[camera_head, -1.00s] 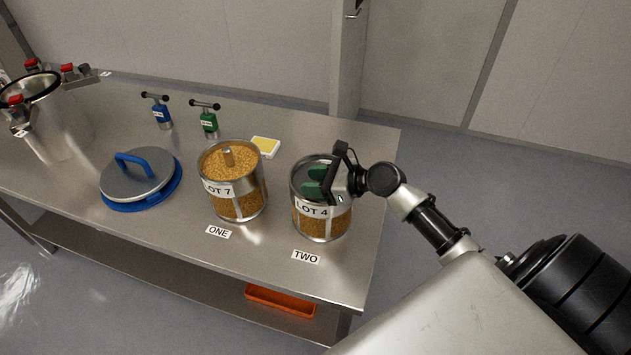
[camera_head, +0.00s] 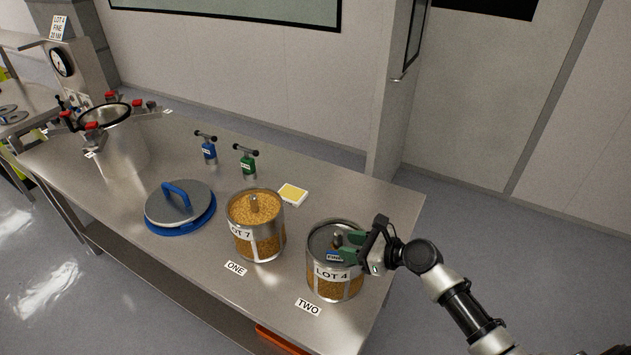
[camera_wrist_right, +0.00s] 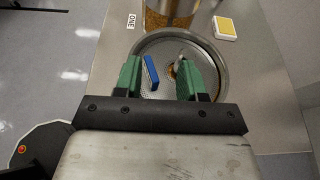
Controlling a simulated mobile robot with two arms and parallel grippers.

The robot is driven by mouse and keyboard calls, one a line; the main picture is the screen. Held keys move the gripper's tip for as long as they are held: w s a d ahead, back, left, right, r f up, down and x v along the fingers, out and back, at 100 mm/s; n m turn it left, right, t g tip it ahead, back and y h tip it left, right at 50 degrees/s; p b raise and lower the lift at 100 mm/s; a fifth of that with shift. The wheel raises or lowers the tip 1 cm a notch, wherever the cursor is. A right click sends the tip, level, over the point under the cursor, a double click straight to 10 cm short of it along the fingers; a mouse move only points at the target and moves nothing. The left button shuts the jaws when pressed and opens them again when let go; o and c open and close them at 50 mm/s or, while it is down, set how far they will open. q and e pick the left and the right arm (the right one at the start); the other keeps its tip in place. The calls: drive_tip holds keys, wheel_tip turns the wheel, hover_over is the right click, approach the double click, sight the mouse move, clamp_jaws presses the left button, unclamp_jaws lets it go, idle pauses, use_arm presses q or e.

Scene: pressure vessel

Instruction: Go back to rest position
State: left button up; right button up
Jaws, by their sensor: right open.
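My right gripper (camera_head: 352,246) is open at the top of the LOT 4 canister (camera_head: 336,283), which stands behind the TWO label on the bench. Its green fingers also show in the right wrist view (camera_wrist_right: 160,76), spread over the canister's round opening. A grey perforated disc with a small knob (camera_wrist_right: 174,69) sits inside the rim. A small blue tag (camera_wrist_right: 151,73) shows between the fingers; it also shows at the canister in the head view (camera_head: 335,256). Whether the fingers touch anything is unclear. My left gripper is not in view.
The LOT 7 canister (camera_head: 257,242) stands close left of LOT 4. Further left are a blue-handled lid (camera_head: 181,204), blue and green hand tools (camera_head: 208,150) and a metal vessel (camera_head: 118,148). A yellow-white pad (camera_head: 292,195) lies behind. Floor is free right of the bench.

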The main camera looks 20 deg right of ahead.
drive_tip(key=shift+s+a+f+n, duration=0.2)
drive_tip(key=shift+a+n, duration=0.1)
drive_tip(key=shift+n, duration=0.1)
drive_tip(key=s+a+f+n+g+h, duration=0.1)
drive_tip(key=s+a+f+n+g, duration=0.2)
drive_tip(key=s+n, duration=0.45)
drive_tip(key=s+a+f+n+g+h, duration=0.1)
drive_tip(key=s+a+n+g, duration=0.1)
drive_tip(key=s+a+n, duration=0.55)
drive_tip(key=s+d+r+n+g+h, duration=0.2)
drive_tip(key=s+d+n+h, duration=0.45)
drive_tip(key=s+n, duration=0.6)
wheel_tip(320, 180, down, 29)
drive_tip(key=n+g+b, duration=0.2)
drive_tip(key=b, duration=0.2)
use_arm(q)
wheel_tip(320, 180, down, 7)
drive_tip(key=b, duration=0.3)
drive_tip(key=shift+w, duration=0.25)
use_arm(e)
drive_tip(key=s+d+f, duration=0.2)
drive_tip(key=s+f, duration=1.3)
drive_tip(key=f, duration=0.4)
drive_tip(key=shift+s+d+f+g, duration=0.15)
drive_tip(key=shift+s+f+g, duration=0.1)
drive_tip(key=shift+g, duration=0.15)
